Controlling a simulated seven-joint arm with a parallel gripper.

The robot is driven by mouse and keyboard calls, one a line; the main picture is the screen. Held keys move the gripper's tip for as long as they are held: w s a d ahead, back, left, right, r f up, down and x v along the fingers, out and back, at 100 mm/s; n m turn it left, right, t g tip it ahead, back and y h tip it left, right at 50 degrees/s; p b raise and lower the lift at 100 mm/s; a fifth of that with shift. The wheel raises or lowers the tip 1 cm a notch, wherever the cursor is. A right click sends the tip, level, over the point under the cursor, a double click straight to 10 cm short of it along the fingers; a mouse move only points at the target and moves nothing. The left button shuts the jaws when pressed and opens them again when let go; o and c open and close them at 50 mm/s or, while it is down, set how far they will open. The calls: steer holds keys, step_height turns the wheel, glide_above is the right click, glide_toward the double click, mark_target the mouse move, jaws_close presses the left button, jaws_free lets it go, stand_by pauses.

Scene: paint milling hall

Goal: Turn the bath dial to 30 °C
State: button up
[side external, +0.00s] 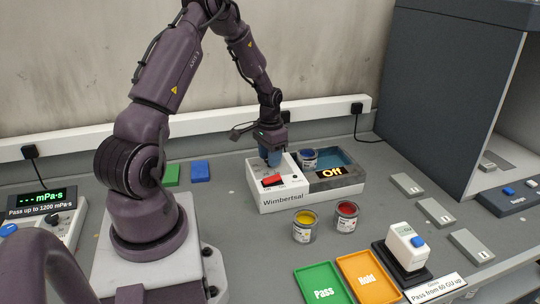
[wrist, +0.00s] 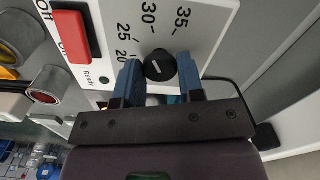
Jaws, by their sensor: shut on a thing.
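The bath (side external: 288,201) is a white box marked Wimhertsal with a water basin at its right. Its dark display (side external: 333,173) reads Off. My gripper (side external: 271,161) is lowered over the bath's control panel and hides the dial there. In the wrist view, the black round dial (wrist: 159,66) sits between my blue fingers, which are shut on it. A red switch (wrist: 72,35) is on the same panel.
A blue paint tin (side external: 308,159) stands in the basin. Yellow (side external: 304,227) and red (side external: 346,216) tins stand in front of the bath. A green Pass mat (side external: 322,284), an orange Hold mat (side external: 368,277) and a white gloss meter (side external: 405,245) are at front right.

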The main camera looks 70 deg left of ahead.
steer(key=shift+m, duration=0.5)
stand_by(0.3)
steer(key=o, duration=0.9)
steer(key=shift+r, duration=0.15)
step_height(320, 180, up, 13)
steer(key=shift+f, duration=0.1)
